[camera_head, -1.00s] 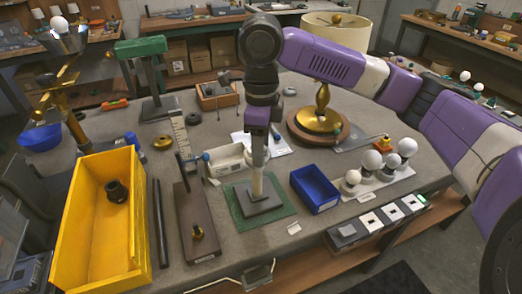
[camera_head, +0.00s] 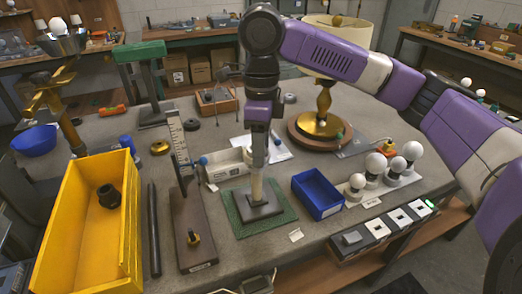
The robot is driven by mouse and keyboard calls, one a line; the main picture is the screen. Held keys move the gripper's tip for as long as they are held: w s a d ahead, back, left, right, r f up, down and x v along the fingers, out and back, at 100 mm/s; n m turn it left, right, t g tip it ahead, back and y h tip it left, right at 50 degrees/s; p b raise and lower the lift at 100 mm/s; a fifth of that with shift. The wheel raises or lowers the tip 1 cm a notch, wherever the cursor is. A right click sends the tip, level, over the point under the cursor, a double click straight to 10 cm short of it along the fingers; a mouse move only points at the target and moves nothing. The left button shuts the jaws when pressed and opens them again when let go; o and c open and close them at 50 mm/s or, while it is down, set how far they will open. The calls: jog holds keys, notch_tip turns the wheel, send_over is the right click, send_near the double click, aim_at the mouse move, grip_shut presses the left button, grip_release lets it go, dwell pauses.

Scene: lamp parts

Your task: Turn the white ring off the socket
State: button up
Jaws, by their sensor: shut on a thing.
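A pale upright post (camera_head: 257,186) stands on a dark square base (camera_head: 258,207) on a green mat (camera_head: 232,217). My gripper (camera_head: 259,162) points straight down over the top of the post and is shut there. The socket and white ring at the top of the post are mostly hidden by the fingers and too small to make out, so I cannot tell how far the ring sits on the socket.
A blue bin (camera_head: 318,194) stands right of the mat, with white bulbs (camera_head: 376,163) beyond it. A dark stand (camera_head: 192,222) and a yellow bin (camera_head: 93,231) are on the left. A brass lamp with a cream shade (camera_head: 323,110) stands behind. Open tabletop is limited around the mat.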

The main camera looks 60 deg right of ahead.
jog(key=b, duration=0.4)
jog(key=shift+f, duration=0.25)
jog(key=shift+r, duration=0.15)
dwell(0.5)
jog(key=o, duration=1.4)
jog(key=shift+a, duration=0.1)
jog(key=shift+o, duration=0.2)
jog(key=shift+r, duration=0.1)
jog(key=shift+a+m+p, duration=0.1)
jog(key=shift+m+p, duration=0.3)
jog(key=shift+m, duration=0.1)
jog(key=m+p, duration=0.1)
jog(key=m, duration=0.1)
jog(key=m+p, duration=0.1)
jog(key=m, duration=0.1)
jog(key=shift+s+a, duration=0.1)
jog(key=shift+a, duration=0.1)
jog(key=shift+m+p, duration=0.5)
jog(key=shift+m, duration=0.2)
